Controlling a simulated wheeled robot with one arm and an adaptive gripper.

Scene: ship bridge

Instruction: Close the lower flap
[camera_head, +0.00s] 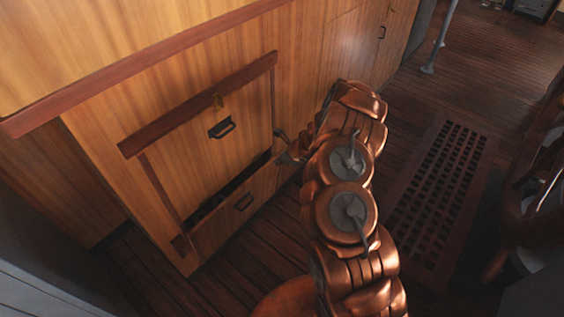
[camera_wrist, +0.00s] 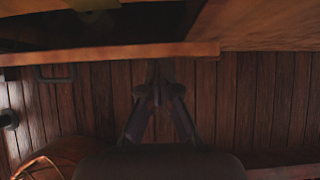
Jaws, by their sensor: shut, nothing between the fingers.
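The lower flap (camera_head: 236,208) is a wooden panel low on the cabinet, with a dark handle (camera_head: 243,202). It leans outward, leaving a dark gap (camera_head: 228,188) along its top. In the wrist view, the flap's top edge (camera_wrist: 110,53) crosses the upper part, with the dark inside behind it and the handle (camera_wrist: 55,74) at left. My gripper (camera_head: 283,158) is at the right end of the flap. In the wrist view my gripper (camera_wrist: 158,92) is shut and empty, on the outer side of the flap, close to its edge. I cannot tell whether it touches.
An upper panel (camera_head: 195,150) with its own handle (camera_head: 221,128) sits above the flap, under a reddish wooden rail (camera_head: 200,103). A floor grating (camera_head: 440,195) lies to the right, beside a ship's wheel (camera_head: 545,190). Plank floor (camera_head: 255,245) is clear before the cabinet.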

